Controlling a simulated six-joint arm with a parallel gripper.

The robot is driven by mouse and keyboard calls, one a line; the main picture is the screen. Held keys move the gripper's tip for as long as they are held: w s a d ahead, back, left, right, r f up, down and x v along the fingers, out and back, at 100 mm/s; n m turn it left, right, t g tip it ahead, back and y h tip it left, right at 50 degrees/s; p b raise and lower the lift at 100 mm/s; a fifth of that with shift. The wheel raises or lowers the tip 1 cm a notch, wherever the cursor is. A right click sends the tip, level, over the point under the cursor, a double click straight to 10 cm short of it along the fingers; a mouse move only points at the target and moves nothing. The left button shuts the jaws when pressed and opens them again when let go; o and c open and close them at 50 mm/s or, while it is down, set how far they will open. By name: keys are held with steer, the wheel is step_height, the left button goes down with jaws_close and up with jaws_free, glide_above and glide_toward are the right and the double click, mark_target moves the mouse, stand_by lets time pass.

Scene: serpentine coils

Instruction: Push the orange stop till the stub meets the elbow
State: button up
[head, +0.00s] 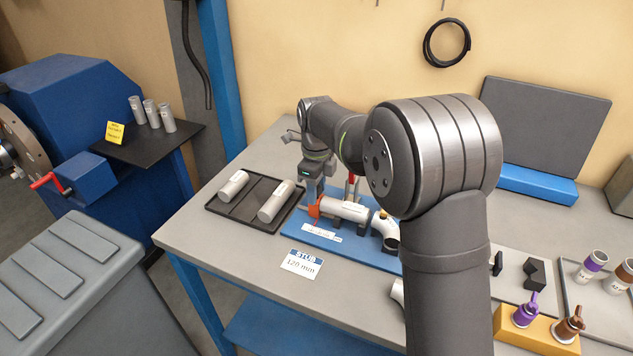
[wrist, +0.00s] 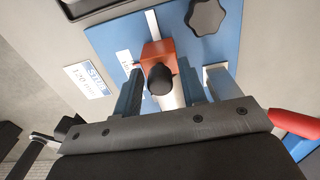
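The orange stop (head: 314,208) stands at the left end of the light grey stub (head: 345,210) on a blue fixture plate (head: 318,238). The white elbow (head: 385,228) is at the stub's right end; I cannot tell from here whether they touch. My gripper (head: 313,188) is low over the stop, pointing down. In the wrist view the stop (wrist: 158,54), with a black knob on it, lies between my two spread fingers (wrist: 162,78). Whether a finger touches it is unclear. The stub shows only partly below the knob there, and the elbow is hidden.
A dark tray (head: 240,212) with two grey tubes lies left of the fixture. A "STUB 120 mm" card (head: 302,263) lies in front. A red handle (wrist: 295,123) is close to my gripper's right side. A yellow block (head: 540,328) with coloured bottles stands at right.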

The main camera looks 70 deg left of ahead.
jaws_close()
steer(key=shift+w+d+r, duration=0.1)
steer(key=shift+w+d, duration=0.55)
steer(key=shift+w, duration=0.05)
stand_by(1.0)
jaws_free()
steer(key=shift+s+a+r, duration=0.1)
steer(key=shift+s+r, duration=0.05)
steer(key=shift+r, duration=1)
steer(key=shift+s+a+r, duration=0.1)
steer(key=shift+a+r, duration=0.05)
steer(key=shift+r, duration=1)
steer(key=shift+s+a+r, duration=0.1)
steer(key=shift+s+r, duration=0.05)
steer(key=shift+r, duration=1)
